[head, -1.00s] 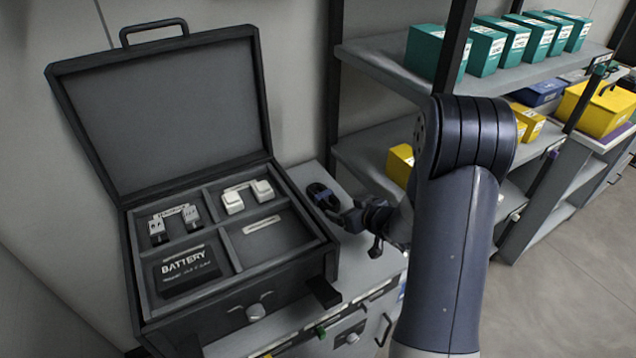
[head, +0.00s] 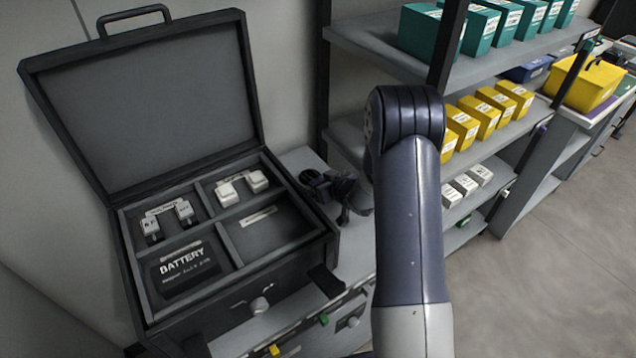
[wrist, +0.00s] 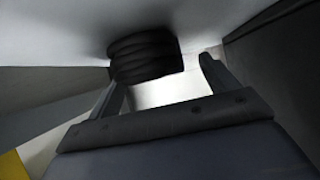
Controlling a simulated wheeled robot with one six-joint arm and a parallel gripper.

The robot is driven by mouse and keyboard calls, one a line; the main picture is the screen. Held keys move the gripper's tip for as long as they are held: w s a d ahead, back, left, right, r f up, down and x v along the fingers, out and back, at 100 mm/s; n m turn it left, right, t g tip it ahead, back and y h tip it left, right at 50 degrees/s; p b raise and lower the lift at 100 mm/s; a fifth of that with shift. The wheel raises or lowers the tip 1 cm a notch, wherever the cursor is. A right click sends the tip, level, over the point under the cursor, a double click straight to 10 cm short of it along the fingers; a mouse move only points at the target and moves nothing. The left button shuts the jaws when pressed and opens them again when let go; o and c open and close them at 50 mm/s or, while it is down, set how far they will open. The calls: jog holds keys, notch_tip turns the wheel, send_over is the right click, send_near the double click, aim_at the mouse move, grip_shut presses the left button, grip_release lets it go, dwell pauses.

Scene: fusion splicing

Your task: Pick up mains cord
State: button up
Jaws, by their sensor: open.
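The mains cord (head: 312,178) is a dark coil on the grey bench top, just right of the open case, partly hidden by my gripper. In the wrist view the black coil (wrist: 146,57) is close, ahead of the jaws and nearer the left finger, whose tip it overlaps. My gripper (head: 334,190) is low over the bench beside the coil, and its two fingers (wrist: 160,76) stand apart with a light surface showing between them. I cannot tell whether a finger touches the coil.
The open black case (head: 330,238) stands left of the coil, with a battery (head: 186,270) and white and grey parts in compartments; one compartment holds only a label. Shelves with teal boxes (head: 478,30) and yellow boxes (head: 480,116) stand behind and right of my arm.

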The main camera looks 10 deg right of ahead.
jog(key=shift+x, duration=0.9)
jog(key=shift+r, duration=0.1)
jog(key=c, duration=1.2)
